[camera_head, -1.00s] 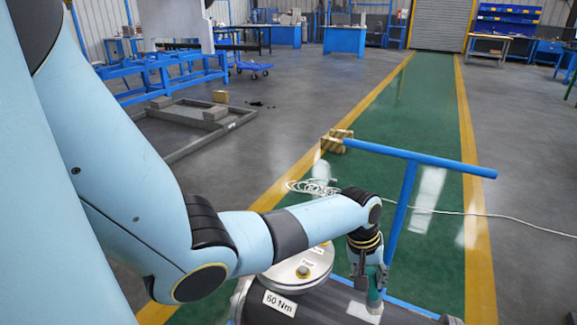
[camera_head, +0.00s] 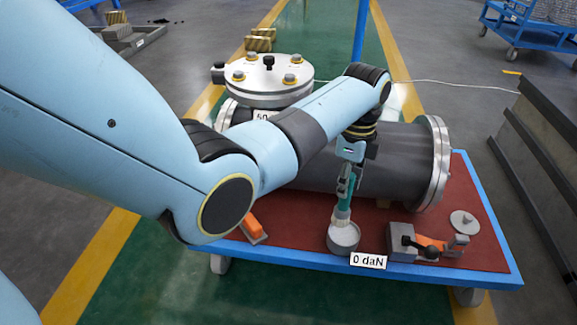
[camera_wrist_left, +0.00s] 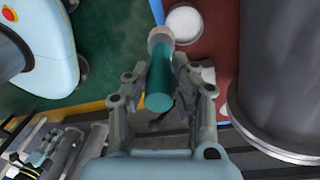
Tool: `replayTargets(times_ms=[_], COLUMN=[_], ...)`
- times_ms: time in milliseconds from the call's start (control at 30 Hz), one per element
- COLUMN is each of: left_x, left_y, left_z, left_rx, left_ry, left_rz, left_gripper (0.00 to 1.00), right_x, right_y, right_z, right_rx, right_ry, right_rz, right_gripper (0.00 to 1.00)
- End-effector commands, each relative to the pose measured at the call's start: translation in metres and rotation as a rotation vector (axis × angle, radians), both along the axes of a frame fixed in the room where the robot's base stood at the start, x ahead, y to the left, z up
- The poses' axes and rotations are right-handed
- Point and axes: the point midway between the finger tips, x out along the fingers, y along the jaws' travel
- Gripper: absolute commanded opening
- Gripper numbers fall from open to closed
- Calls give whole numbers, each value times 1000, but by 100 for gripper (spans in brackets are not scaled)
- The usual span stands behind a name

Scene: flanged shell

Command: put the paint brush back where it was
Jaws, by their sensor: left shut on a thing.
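The paint brush has a teal handle and a pale ferrule. It shows in the head view (camera_head: 343,203) and, with its handle end towards the camera, in the left wrist view (camera_wrist_left: 160,82). My left gripper (camera_head: 345,188) is shut on the handle and holds the brush roughly upright, working end down. A round, light grey pot (camera_head: 343,238) stands on the red cart top just below the brush in the head view. In the left wrist view the pale round pot (camera_wrist_left: 184,24) lies just beside the ferrule. The brush tip is hidden, so contact cannot be told. My right gripper is out of view.
A large grey flanged shell (camera_head: 400,160) lies behind the brush on the blue-edged cart (camera_head: 480,262). A "0 daN" label (camera_head: 368,261) is at the front edge. A grey block with an orange-handled tool (camera_head: 428,244) and a small disc (camera_head: 464,222) are to the right.

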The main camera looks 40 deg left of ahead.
Motion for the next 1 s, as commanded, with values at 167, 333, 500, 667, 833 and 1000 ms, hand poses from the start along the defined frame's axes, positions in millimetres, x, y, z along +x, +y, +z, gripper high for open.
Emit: replayTargets(times_ms=[167,333,500,667,833,1000], left_x=[12,16,4,-12,-23,-26], left_y=[-13,-12,18,56,84,93], left_z=[-38,-47,-67,-93,-110,-116], left_rx=[14,27,37,37,35,32], left_ry=[-23,-48,-56,-53,-56,-58], left_rz=[-5,-4,-2,-2,-3,-4], left_gripper=[0,0,0,0,0,0], right_x=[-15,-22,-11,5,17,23], right_y=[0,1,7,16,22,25], right_z=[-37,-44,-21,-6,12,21], right_rx=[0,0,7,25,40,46], right_ry=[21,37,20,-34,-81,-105], right_rz=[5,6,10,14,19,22], right_gripper=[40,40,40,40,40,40])
